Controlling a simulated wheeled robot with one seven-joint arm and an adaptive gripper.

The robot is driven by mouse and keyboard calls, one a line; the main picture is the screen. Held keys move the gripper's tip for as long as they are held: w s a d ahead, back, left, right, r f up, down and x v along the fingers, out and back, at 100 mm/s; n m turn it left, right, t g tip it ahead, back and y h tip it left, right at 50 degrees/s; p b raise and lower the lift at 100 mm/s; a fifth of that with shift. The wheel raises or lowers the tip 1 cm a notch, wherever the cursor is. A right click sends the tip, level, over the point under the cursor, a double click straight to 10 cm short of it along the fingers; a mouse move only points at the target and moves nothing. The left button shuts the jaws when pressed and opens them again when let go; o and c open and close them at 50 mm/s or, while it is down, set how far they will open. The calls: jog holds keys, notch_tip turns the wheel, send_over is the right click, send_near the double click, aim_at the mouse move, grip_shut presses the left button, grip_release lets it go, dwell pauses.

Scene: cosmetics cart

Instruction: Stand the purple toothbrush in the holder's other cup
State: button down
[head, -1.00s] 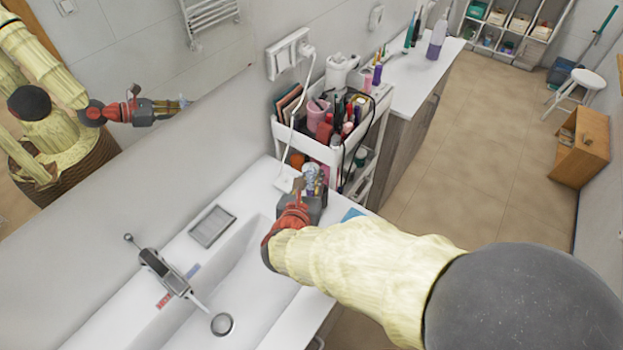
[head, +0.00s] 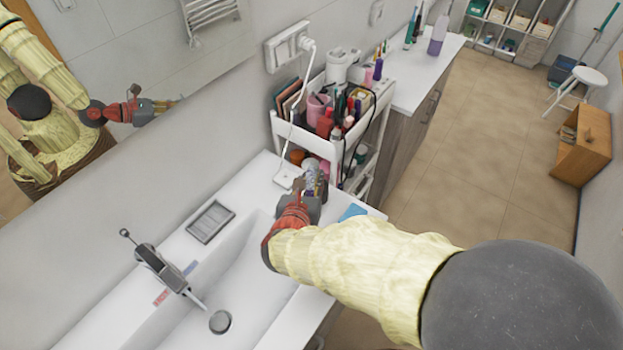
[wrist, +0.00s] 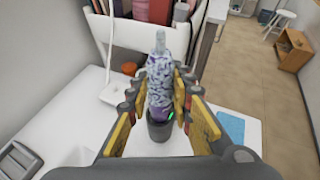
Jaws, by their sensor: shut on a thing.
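My gripper (wrist: 160,98) is shut on a thick, upright thing patterned in white and purple, with a narrow top, which I take for the purple toothbrush (wrist: 159,75). Purple and a green spot show low on it. A dark grey round part (wrist: 160,130) is at its lower end; I cannot tell whether that is its base or a separate cup. In the head view my gripper (head: 314,190) is over the white counter, in front of the cart. Upright teal and dark items (head: 411,30) stand on the far counter; the holder's cups cannot be made out.
A white cart (head: 335,150) full of cosmetics stands just beyond my gripper. A white cable hangs from the wall socket (head: 290,50) beside it. The sink (head: 240,280) and tap (head: 160,268) are at left. A blue cloth (wrist: 230,126) lies at the counter's right.

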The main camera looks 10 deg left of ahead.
aim_at(310, 191)
jog(key=shift+f+b, duration=1.35)
jog(key=shift+f, duration=0.3)
jog(key=c, duration=1.5)
grip_release()
jog(key=shift+s, duration=0.1)
jog(key=v, duration=1.1)
jog(key=shift+s+r, duration=0.15)
jog(key=shift+s, duration=0.25)
